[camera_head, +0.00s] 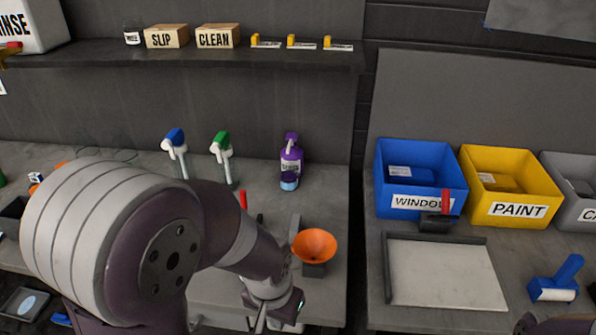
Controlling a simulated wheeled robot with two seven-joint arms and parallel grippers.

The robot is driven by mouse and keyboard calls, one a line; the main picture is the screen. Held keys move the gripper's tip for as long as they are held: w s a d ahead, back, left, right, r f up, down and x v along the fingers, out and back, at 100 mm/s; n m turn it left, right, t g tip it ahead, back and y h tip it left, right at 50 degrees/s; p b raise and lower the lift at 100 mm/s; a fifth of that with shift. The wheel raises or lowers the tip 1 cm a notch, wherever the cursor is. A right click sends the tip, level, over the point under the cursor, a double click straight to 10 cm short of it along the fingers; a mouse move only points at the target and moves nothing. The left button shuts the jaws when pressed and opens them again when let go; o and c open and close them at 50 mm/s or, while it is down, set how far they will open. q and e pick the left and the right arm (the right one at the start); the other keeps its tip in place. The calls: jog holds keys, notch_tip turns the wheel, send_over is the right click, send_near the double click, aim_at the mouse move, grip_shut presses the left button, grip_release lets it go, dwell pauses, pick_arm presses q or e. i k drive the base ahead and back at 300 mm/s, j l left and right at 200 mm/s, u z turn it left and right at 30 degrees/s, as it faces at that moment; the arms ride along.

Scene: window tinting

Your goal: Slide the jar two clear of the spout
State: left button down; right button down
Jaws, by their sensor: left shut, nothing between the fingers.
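An orange funnel (314,246) sits on a dark stand near the front of the left bench; its spout is hidden below the cone. My left gripper (262,318) is low at the bench's front edge, left of and below the funnel in the picture. It is shut and empty, with its fingertips partly hidden. A pale shape beside my left gripper is too hidden to tell. I cannot tell which jar is jar two. My right gripper is not in view.
A blue bin (420,165), a yellow bin (515,170) and a pale tray (445,275) are on the right bench. A gap separates the benches.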

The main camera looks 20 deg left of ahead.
aim_at(288, 173)
jog(key=j+z, duration=0.4)
jog(key=k+j+z, duration=0.1)
jog(key=z, duration=0.35)
jog(key=k+j+z, duration=0.1)
jog(key=j, duration=0.3)
jog(key=k+j, duration=0.2)
jog(key=j, duration=0.2)
jog(key=k+j+z, duration=0.15)
jog(key=j, duration=0.25)
jog(key=k+j, duration=0.2)
jog(key=j, duration=0.15)
jog(key=z, duration=0.05)
